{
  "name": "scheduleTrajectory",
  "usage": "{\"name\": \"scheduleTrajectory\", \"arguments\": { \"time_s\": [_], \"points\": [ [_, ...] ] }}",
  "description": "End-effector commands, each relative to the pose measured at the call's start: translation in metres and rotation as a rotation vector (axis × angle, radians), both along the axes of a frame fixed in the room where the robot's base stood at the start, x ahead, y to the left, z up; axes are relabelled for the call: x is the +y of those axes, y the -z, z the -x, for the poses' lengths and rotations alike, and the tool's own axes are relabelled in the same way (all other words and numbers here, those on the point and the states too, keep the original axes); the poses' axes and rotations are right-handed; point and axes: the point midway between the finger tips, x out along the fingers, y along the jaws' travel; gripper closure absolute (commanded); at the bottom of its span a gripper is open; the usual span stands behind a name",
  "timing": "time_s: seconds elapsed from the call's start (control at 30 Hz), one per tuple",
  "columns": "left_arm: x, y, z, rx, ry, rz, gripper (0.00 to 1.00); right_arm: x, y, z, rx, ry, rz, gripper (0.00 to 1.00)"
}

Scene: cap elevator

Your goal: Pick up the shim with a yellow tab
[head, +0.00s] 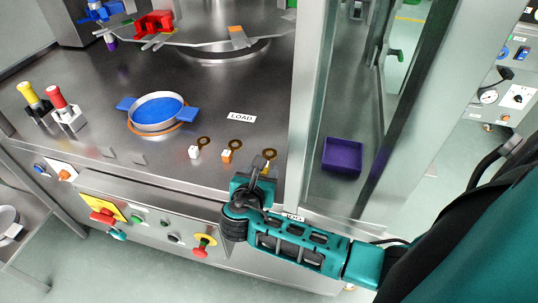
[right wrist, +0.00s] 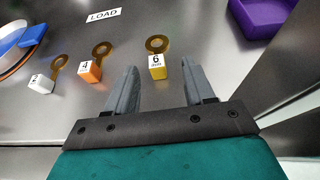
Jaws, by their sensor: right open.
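The shim with a yellow tab (right wrist: 157,72) lies on the steel table, its brass ring pointing away from me. The tab has a "6" on its top. In the head view its ring (head: 270,154) shows just beyond my right gripper (head: 258,168), which partly hides the tab. In the right wrist view my right gripper (right wrist: 158,84) is open and empty, with the yellow tab between and slightly beyond its fingertips. I cannot tell the height gap. My left gripper is not in view.
Shims with an orange tab (right wrist: 93,72) and a white tab (right wrist: 41,85) lie to the left. Beyond are a LOAD label (head: 242,117) and a blue-filled round dish (head: 157,113). A purple bin (head: 342,157) stands to the right, past a metal post (head: 304,90).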

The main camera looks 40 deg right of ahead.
Motion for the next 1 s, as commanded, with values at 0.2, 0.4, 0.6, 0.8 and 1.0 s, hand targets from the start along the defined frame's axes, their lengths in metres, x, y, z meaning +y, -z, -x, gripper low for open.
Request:
{"name": "scheduleTrajectory", "arguments": {
  "time_s": [0.2,0.4,0.6,0.8,1.0],
  "points": [
    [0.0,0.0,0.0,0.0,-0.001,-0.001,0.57,-0.009,0.007,-0.011,-0.001,0.0,0.001,0.47],
    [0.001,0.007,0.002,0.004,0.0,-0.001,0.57,-0.026,0.023,-0.032,-0.001,0.002,0.002,0.47],
    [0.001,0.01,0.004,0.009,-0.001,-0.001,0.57,-0.035,0.028,-0.04,-0.001,-0.001,-0.002,0.47],
    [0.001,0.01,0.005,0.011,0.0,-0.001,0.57,-0.035,0.028,-0.04,-0.001,-0.001,-0.003,0.48],
    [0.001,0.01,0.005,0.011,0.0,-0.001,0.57,-0.035,0.028,-0.04,-0.001,-0.001,-0.003,0.67]
  ]
}}
